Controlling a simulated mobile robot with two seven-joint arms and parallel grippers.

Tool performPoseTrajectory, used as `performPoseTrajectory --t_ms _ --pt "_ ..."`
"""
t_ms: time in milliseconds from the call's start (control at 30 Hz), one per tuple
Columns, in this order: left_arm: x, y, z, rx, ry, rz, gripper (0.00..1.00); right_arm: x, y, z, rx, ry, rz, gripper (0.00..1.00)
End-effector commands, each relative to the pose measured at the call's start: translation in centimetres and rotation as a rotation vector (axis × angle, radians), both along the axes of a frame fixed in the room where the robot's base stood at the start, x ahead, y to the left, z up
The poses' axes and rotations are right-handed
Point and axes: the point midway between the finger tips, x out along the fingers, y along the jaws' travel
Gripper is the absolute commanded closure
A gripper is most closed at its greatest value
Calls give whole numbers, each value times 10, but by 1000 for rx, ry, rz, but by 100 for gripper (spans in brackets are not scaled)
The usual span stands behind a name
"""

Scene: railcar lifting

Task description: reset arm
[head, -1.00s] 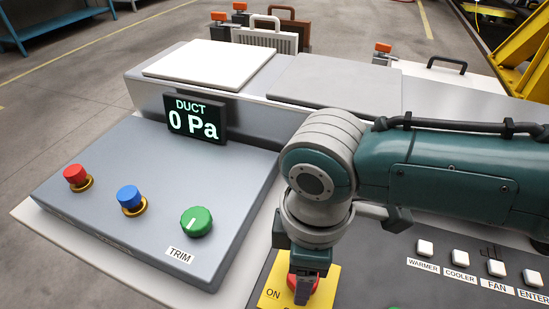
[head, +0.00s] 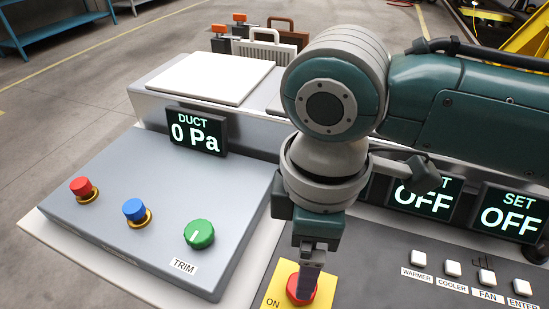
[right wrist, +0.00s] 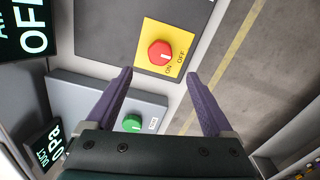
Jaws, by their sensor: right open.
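My right gripper (head: 311,284) comes in from the right and points down in the head view, in line with a red knob (head: 293,288) on a yellow ON/OFF plate (head: 325,291). In the right wrist view its two purple fingers (right wrist: 158,75) are apart with nothing between them. The red knob (right wrist: 160,52) shows beyond the fingertips, clear of them, on the yellow plate (right wrist: 181,40). In the head view my gripper hides part of the knob and plate. My left gripper is not in view.
A sloped grey panel holds a red button (head: 83,188), a blue button (head: 134,210), a green TRIM knob (head: 199,234) and a DUCT display reading 0 Pa (head: 196,133). SET displays read OFF (head: 509,216), above several white buttons (head: 452,268). Cases (head: 271,46) stand behind the console.

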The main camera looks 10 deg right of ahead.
Motion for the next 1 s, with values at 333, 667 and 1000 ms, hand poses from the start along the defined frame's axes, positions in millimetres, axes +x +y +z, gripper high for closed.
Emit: performPoseTrajectory --t_ms 333,667,1000 --pt "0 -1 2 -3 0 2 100 0 0 10 -1 0 -1 14" --pt "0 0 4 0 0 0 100 -9 10 11 34 -1 -10 14" --pt "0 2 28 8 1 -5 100 -65 39 51 330 -92 -400 14"
